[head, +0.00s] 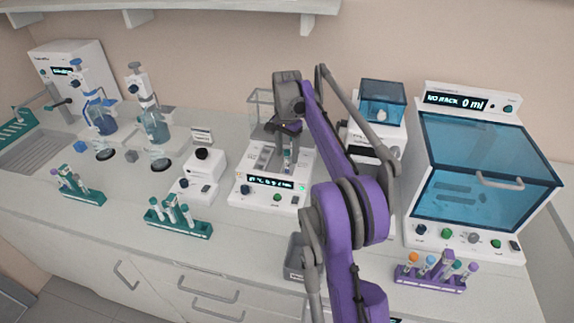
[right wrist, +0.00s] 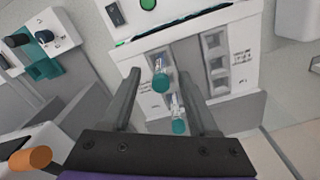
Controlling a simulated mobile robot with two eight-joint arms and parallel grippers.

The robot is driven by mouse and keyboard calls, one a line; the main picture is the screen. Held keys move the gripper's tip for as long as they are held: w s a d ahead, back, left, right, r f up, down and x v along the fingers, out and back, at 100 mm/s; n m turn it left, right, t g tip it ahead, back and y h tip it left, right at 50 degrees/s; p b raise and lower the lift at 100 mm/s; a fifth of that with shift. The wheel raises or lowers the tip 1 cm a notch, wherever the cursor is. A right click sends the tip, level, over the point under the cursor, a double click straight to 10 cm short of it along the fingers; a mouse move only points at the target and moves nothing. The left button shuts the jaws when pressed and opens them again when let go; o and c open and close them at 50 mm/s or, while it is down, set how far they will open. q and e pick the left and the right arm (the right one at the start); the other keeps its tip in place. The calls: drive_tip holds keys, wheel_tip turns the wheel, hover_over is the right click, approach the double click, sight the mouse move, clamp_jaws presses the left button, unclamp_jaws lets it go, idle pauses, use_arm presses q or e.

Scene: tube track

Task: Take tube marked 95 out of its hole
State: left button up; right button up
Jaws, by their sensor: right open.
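The white block device (head: 262,196) with a lit display stands mid-counter. A teal-capped tube (right wrist: 160,82) and a second teal-capped tube (right wrist: 179,126) stand in its holes in the right wrist view. In the head view, a tube (head: 287,163) shows in the block just below my right gripper (head: 287,133). No number on any tube is legible, so I cannot tell which is 95. My right gripper, also in the right wrist view (right wrist: 161,72), is open, with its fingers on either side of the tubes. Contact with a tube cannot be told. My left gripper is out of view.
Teal racks of tubes (head: 180,228) (head: 82,196) stand left, and a purple rack (head: 430,281) stands front right. A small white device (head: 190,190) is left of the block. A blue-lidded cabinet (head: 470,238) stands right. A grey bin (head: 293,260) sits in front.

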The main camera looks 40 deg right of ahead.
clamp_jaws()
idle(0.3)
wheel_tip(320, 180, up, 10)
drive_tip(key=shift+w+f+p, duration=0.1)
drive_tip(key=shift+p, duration=0.65)
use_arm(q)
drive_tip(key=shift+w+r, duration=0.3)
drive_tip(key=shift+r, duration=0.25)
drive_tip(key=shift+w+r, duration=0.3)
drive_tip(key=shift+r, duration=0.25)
